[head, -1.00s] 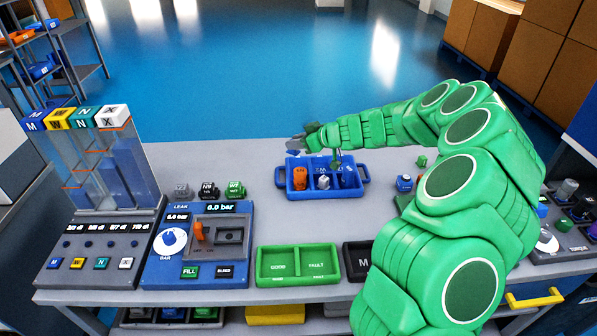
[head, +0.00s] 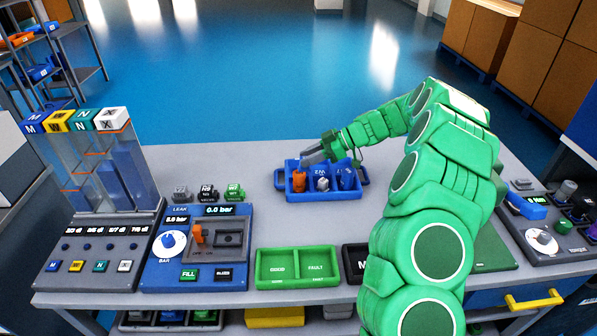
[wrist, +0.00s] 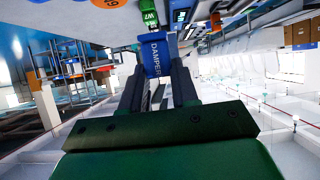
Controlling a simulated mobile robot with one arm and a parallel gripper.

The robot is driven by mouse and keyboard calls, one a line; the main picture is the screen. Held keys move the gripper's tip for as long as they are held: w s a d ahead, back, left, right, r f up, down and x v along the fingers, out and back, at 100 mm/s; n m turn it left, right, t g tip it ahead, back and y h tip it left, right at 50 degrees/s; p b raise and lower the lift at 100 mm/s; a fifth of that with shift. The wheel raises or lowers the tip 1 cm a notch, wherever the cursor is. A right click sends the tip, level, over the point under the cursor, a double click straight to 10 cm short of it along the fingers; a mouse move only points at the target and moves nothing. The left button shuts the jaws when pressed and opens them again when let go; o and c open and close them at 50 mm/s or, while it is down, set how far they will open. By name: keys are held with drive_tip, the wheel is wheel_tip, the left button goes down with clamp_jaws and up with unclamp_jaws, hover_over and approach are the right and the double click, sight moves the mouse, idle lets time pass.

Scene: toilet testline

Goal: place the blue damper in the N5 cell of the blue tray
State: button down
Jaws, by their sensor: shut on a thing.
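My gripper (head: 306,158) is over the far left part of the blue tray (head: 363,178) in the head view. In the wrist view, my gripper (wrist: 157,68) is shut on the blue damper (wrist: 154,50), which has "DAMPER" printed along its side. In the head view a blue shape at the jaws blends with the tray, so I cannot tell whether the damper touches it. The tray holds an orange part (head: 298,181) at left, a grey-white part (head: 322,184) in the middle and blue shapes at right. I cannot read an N5 label.
A leak test box (head: 198,270) and a dispenser (head: 100,225) stand at left. A green GOOD/FAULT tray (head: 297,284) lies in front. Small grey, black and green parts (head: 234,192) stand left of the blue tray. A torque unit (head: 545,235) is at right. Bench beyond the tray is clear.

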drive_tip(key=shift+w+a+f, duration=0.2)
drive_tip(key=shift+w+f, duration=1.35)
drive_tip(key=shift+w, duration=0.65)
drive_tip(key=shift+w+a+f, duration=0.2)
drive_tip(key=shift+w+f, duration=1.35)
drive_tip(key=shift+w, duration=0.65)
drive_tip(key=shift+w+a+f, duration=0.2)
drive_tip(key=shift+w+f, duration=1.35)
drive_tip(key=shift+w, duration=0.65)
drive_tip(key=shift+w+f, duration=0.1)
drive_tip(key=shift+w+f, duration=0.1)
drive_tip(key=shift+f, duration=0.05)
drive_tip(key=shift+w+f, duration=0.1)
drive_tip(key=shift+f, duration=1.45)
drive_tip(key=shift+f, duration=0.15)
drive_tip(key=c, duration=0.8)
unclamp_jaws()
drive_tip(key=shift+c, duration=0.2)
